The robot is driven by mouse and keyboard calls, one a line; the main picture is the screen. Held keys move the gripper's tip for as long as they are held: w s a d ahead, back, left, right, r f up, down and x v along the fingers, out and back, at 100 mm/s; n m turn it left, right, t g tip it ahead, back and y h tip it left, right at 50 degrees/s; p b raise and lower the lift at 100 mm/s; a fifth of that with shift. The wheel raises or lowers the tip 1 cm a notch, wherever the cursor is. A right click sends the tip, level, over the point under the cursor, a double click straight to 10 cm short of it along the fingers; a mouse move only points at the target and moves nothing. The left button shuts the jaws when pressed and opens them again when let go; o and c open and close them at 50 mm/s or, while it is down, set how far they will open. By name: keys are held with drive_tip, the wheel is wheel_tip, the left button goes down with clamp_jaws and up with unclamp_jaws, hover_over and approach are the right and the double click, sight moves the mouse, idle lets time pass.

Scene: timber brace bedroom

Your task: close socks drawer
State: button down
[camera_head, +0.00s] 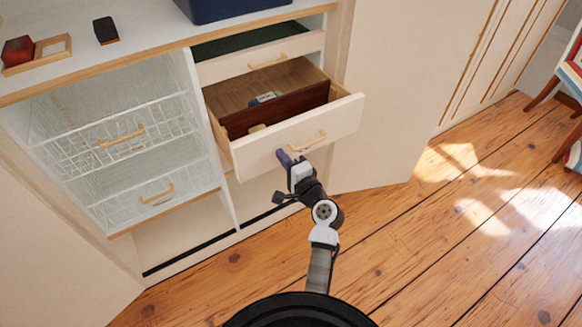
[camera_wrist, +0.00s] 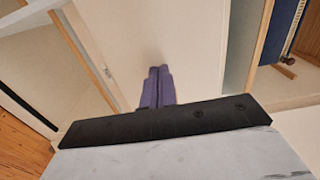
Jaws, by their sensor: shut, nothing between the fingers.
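The open drawer (camera_head: 300,135) is pulled out from the right column of the cabinet, with a cream front and a tan handle (camera_head: 307,141). Inside are a dark brown divider (camera_head: 275,110) and a small grey item (camera_head: 265,98); I cannot make out any socks. My gripper (camera_head: 285,157) has its purple fingers shut and empty, at the lower left part of the drawer front, left of the handle. In the wrist view the fingers (camera_wrist: 158,88) point at a pale panel (camera_wrist: 155,35); I cannot tell whether they touch it.
A drawer (camera_head: 265,60) above stands slightly open. White wire baskets (camera_head: 120,135) fill the left column. A red box (camera_head: 17,50), a small black item (camera_head: 106,30) and a dark blue box (camera_head: 230,8) are on top. Wooden floor (camera_head: 430,230) to the right is clear; a chair (camera_head: 570,85) stands far right.

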sight(253, 121)
drive_tip(key=b+x, duration=0.4)
drive_tip(key=x, duration=1.6)
drive_tip(key=shift+w+a+f, duration=0.15)
drive_tip(key=shift+w, duration=0.05)
drive_tip(key=shift+w+a, duration=0.3)
drive_tip(key=shift+w, duration=0.2)
drive_tip(key=shift+w+r, duration=0.15)
drive_tip(key=shift+r, duration=0.3)
drive_tip(key=shift+a, duration=0.1)
